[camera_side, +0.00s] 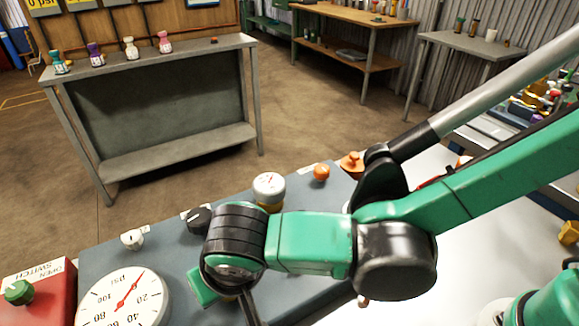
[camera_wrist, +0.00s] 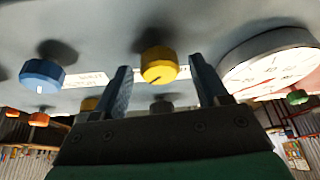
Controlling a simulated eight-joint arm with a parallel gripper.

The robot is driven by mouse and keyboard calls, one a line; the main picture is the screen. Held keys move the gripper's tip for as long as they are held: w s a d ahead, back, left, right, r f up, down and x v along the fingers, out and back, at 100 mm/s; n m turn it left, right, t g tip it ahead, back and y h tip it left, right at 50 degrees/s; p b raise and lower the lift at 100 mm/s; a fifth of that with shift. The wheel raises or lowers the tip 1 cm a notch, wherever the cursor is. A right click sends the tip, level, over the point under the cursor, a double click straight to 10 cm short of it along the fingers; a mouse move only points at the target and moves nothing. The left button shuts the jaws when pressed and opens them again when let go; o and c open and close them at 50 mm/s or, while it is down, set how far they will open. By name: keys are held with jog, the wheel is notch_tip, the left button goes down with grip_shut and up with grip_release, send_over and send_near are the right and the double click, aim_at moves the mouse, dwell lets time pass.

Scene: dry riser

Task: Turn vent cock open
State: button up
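My gripper (camera_wrist: 161,80) is open, one finger on each side of this knob, with gaps between. A blue knob (camera_wrist: 42,75) with a white mark is to the left, beside a label (camera_wrist: 86,79) too blurred to read. I cannot tell which knob is the vent cock. In the side view my wrist hides the yellow knob, and my fingertips are mostly hidden.
A large psi gauge (camera_side: 124,300) stands left of my wrist, a smaller gauge (camera_side: 269,188) behind it. A red switch box (camera_side: 40,288) with a green knob is at far left.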

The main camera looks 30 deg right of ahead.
aim_at(241, 310)
jog(key=shift+r, duration=0.1)
jog(key=shift+v, duration=2.75)
jog(key=d+t, duration=0.1)
jog(key=d, duration=0.8)
jog(key=w+d+r+m+t, duration=0.1)
jog(key=d, duration=0.8)
jog(key=w+d+r, duration=0.1)
jog(key=d, duration=0.8)
jog(key=shift+w+d+m+t+h, duration=0.25)
jog(key=shift+d+m+t+h, duration=0.05)
jog(key=shift+d+t, duration=0.1)
jog(key=shift+a, duration=0.1)
